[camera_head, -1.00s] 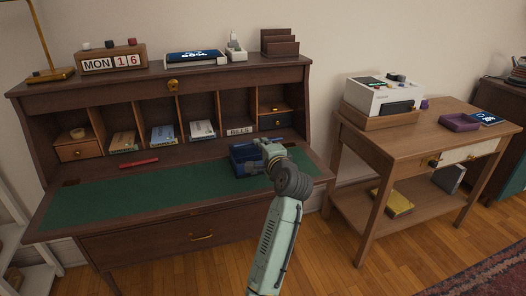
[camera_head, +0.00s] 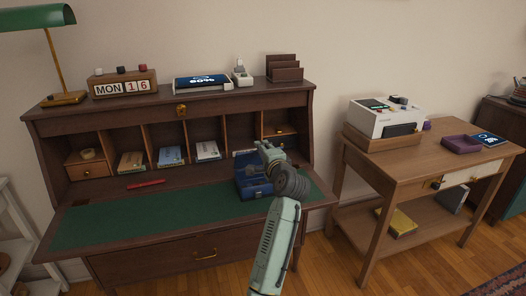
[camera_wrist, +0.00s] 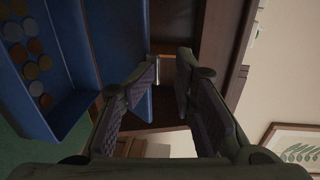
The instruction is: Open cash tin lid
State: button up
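The blue cash tin (camera_head: 258,189) stands on the right part of the desk's green writing surface. Its lid (camera_head: 247,166) is raised at the back. In the wrist view the tin's tray (camera_wrist: 52,112) shows at the left with several coins, and the blue lid (camera_wrist: 108,38) stands up beside it. My gripper (camera_head: 268,158) is above the tin, close to the raised lid, partly hiding it. In the wrist view my gripper (camera_wrist: 170,68) has its fingers apart, with the left finger near the lid's edge. A small metal piece shows by the fingertips; whether they touch it is unclear.
The desk's cubbyholes rise behind the tin, with books (camera_head: 171,156) in them. A red pen (camera_head: 146,184) lies on the desk's left part. A side table (camera_head: 385,172) with a white machine (camera_head: 385,119) stands at the right. The green surface (camera_head: 130,220) left of the tin is clear.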

jog(key=s+d+r+p, duration=0.2)
jog(key=s+r, duration=0.4)
jog(key=r, duration=0.4)
jog(key=shift+s+r+p, duration=0.15)
jog(key=shift+s+p, duration=0.2)
jog(key=shift+p, duration=0.05)
dwell(0.8)
jog(key=shift+d, duration=0.1)
jog(key=shift+s, duration=0.1)
jog(key=v, duration=1.2)
